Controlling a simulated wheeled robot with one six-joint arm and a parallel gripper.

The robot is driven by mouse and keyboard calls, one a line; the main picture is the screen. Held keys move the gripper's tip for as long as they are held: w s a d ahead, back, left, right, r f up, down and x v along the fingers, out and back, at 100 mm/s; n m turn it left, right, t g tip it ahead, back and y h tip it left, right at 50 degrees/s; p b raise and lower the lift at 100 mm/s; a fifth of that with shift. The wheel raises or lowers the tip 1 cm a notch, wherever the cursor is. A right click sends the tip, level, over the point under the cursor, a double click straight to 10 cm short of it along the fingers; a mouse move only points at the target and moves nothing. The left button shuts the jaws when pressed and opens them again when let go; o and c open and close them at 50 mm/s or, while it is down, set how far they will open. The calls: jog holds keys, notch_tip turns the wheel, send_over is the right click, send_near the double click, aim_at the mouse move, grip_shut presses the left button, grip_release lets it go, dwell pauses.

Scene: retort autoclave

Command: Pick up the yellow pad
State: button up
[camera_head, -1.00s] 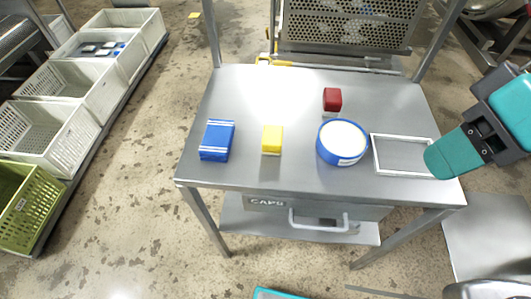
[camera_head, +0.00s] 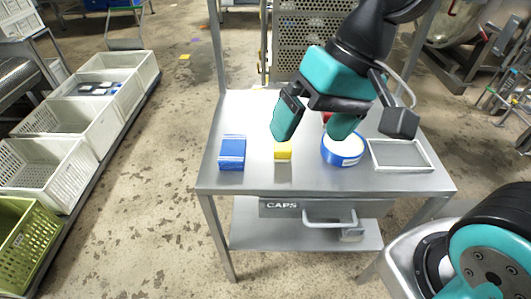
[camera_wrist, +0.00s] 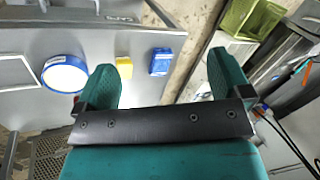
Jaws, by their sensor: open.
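The yellow pad (camera_head: 283,151) is a small block lying on the steel table (camera_head: 210,172), between a blue pack and a round blue-rimmed tub. Its far part is partly covered by my gripper in the head view. It also shows in the wrist view (camera_wrist: 124,67), just right of the left finger. My gripper (camera_head: 316,124) is teal with black mounts. It is open and empty, raised above the table, with its fingers apart.
The blue pack (camera_head: 232,153) lies left of the pad. The tub (camera_head: 342,149) stands to its right, with a red block (camera_head: 327,117) mostly hidden behind my gripper. White crates (camera_head: 48,170) line the left floor.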

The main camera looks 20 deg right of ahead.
jog(key=w+d+f+m+t+b, duration=0.1)
jog(key=w+d+f+m, duration=0.35)
jog(key=w+m, duration=0.55)
jog(key=w+d+f+m, duration=0.4)
jog(key=w+d+m, duration=0.3)
jog(key=m, duration=0.6)
jog(key=x, duration=0.5)
jog(key=a+x, duration=0.1)
jog(key=x, duration=0.5)
jog(key=w+x, duration=0.1)
jog(key=x, duration=0.5)
jog(key=shift+w+a+r, duration=0.1)
jog(key=shift+a, duration=0.15)
jog(key=c, duration=1.1)
jog(key=shift+o, duration=0.2)
jog(key=shift+r, duration=0.1)
notch_tip(320, 180, up, 20)
jog(key=shift+p, duration=0.35)
